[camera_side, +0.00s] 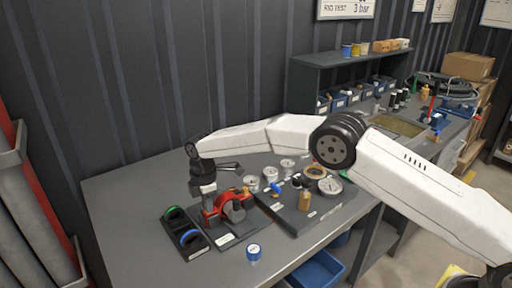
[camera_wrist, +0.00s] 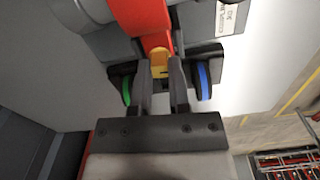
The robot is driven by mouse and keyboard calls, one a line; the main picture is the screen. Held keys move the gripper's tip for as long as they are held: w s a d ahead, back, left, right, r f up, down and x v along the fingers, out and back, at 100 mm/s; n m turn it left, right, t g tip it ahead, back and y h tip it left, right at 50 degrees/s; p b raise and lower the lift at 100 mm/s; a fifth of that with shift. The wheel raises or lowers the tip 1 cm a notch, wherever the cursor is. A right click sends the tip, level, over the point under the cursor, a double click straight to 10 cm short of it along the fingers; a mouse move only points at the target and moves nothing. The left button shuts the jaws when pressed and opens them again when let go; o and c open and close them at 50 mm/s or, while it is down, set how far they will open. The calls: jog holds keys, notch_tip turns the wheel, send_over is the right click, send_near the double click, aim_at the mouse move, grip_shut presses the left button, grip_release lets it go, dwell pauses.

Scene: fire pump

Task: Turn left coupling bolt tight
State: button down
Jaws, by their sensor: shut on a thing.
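The red coupling (camera_side: 232,206) sits on the dark jig plate (camera_side: 241,237) on the bench. My gripper (camera_side: 207,200) points down at the left side of the red coupling in the side view. In the wrist view, my gripper (camera_wrist: 160,72) is shut with a small yellow piece (camera_wrist: 158,60) at its fingertips. This piece seems to be the left coupling bolt, at the end of a red arm of the coupling (camera_wrist: 143,20). The fingers hide much of it, and I cannot tell how tight it is.
A black holder with a green ring (camera_side: 174,211) and a blue ring (camera_side: 189,237) lies left of the jig. A blue-topped jar (camera_side: 254,251) stands in front. A dark board (camera_side: 323,216) with gauges and fittings lies to the right. The bench's left end (camera_side: 115,208) is clear.

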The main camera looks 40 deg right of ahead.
jog(key=m, duration=0.6)
jog(key=shift+m, duration=0.3)
jog(key=m, duration=0.3)
jog(key=shift+m, duration=0.4)
jog(key=m, duration=0.3)
jog(key=shift+m, duration=0.3)
jog(key=m, duration=0.3)
jog(key=shift+m, duration=0.3)
jog(key=m, duration=0.3)
jog(key=shift+m, duration=0.3)
jog(key=m, duration=0.6)
jog(key=shift+m, duration=0.3)
jog(key=c, duration=0.6)
grip_release()
